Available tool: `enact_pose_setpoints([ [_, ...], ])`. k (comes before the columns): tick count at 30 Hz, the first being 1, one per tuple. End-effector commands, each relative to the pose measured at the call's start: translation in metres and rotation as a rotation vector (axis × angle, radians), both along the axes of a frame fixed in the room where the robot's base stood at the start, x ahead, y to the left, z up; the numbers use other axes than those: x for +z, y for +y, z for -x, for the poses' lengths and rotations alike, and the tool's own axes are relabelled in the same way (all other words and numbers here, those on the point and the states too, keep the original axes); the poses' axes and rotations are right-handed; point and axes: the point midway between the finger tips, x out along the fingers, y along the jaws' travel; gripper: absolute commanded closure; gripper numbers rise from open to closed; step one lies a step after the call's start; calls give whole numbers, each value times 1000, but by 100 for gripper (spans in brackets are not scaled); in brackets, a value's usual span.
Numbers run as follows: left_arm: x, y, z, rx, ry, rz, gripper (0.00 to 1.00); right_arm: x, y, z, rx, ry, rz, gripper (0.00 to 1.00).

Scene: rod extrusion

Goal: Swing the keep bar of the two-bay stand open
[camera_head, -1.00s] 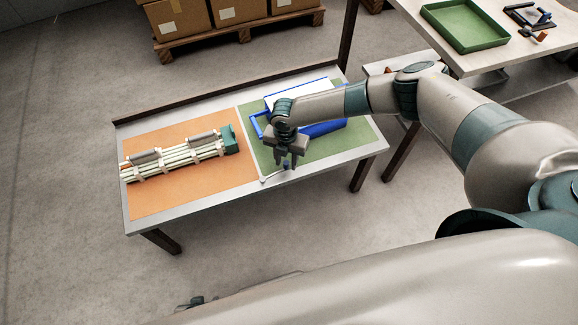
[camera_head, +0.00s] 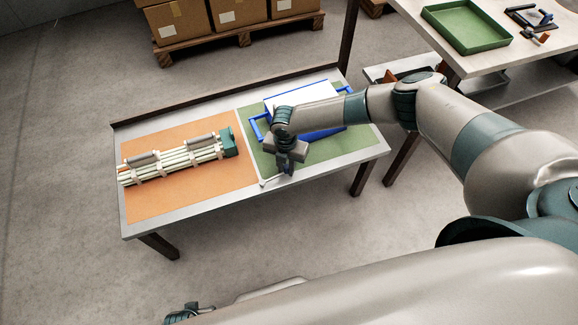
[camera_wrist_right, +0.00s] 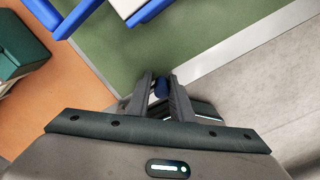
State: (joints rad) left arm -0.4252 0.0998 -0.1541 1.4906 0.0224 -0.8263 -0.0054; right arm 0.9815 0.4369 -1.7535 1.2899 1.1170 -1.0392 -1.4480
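The two-bay stand is most likely the blue frame with a white top (camera_head: 297,92) on the green mat, partly hidden behind my right forearm. A thin pale bar (camera_head: 268,181) lies near the front edge of the mat, which looks like the keep bar. A blue knob (camera_wrist_right: 160,88) shows in the right wrist view between my right fingertips. My right gripper (camera_head: 286,166) points down over the bar's right end; the fingers flank the knob closely, but whether they press on it is unclear. At the bottom left, a dark and teal part (camera_head: 185,312) may belong to my left arm; its fingers are not visible.
A bundle of pale rods with a green end block (camera_head: 229,141) lies on the orange mat (camera_head: 190,195) to the left. A dark ledge runs along the table's back. Another table with a green tray (camera_head: 465,27) stands at the back right. The floor in front is clear.

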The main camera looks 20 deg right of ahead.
Motion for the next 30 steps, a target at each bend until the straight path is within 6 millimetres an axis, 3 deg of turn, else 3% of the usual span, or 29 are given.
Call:
enact_pose_setpoints([
  [30, -14, 0, 0, 0, 0, 0, 69, 0, 5, -16, 0, 0, 0, 81],
])
